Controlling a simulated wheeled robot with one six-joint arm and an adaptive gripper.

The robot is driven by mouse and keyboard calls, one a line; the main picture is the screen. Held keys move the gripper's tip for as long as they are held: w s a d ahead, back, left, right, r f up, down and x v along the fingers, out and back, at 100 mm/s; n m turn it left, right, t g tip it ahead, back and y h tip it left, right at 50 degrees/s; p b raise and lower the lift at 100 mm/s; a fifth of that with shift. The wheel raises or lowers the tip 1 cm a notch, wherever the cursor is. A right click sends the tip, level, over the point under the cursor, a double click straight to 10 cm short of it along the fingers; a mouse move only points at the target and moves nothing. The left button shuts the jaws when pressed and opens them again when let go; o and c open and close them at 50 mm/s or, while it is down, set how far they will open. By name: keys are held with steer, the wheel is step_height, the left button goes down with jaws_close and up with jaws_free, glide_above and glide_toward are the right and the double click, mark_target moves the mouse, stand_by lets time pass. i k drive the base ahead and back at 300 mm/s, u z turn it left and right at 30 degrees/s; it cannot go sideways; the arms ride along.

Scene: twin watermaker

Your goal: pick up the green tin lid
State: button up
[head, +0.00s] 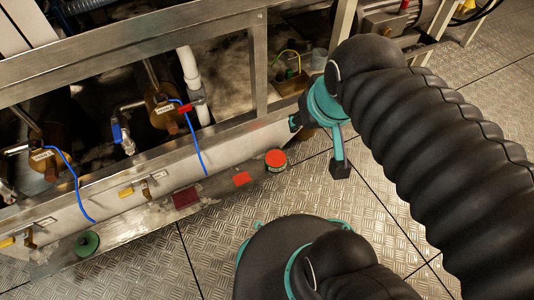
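A round green piece (87,243), which looks like the green tin lid, lies on the metal ledge at the lower left. Its middle looks darker. My gripper (317,146) is at the upper middle, far to the right of the green piece, pointing downward. Its two dark fingertips are apart, and I see nothing held between them. A small round tin with a red top (276,160) stands on the ledge just left of my gripper.
A dark red square (186,197) and a small red piece (241,179) lie along the ledge (140,240). A metal frame (130,50) with pipes, valves and blue cables stands behind it. The patterned metal floor (215,245) in front is partly clear.

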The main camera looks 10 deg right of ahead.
mark_target(88, 243)
steer(key=i, duration=0.35)
steer(key=k, duration=0.5)
steer(key=u, duration=3.4)
steer(key=k, duration=0.95)
steer(key=z, duration=1)
steer(key=i, duration=0.9)
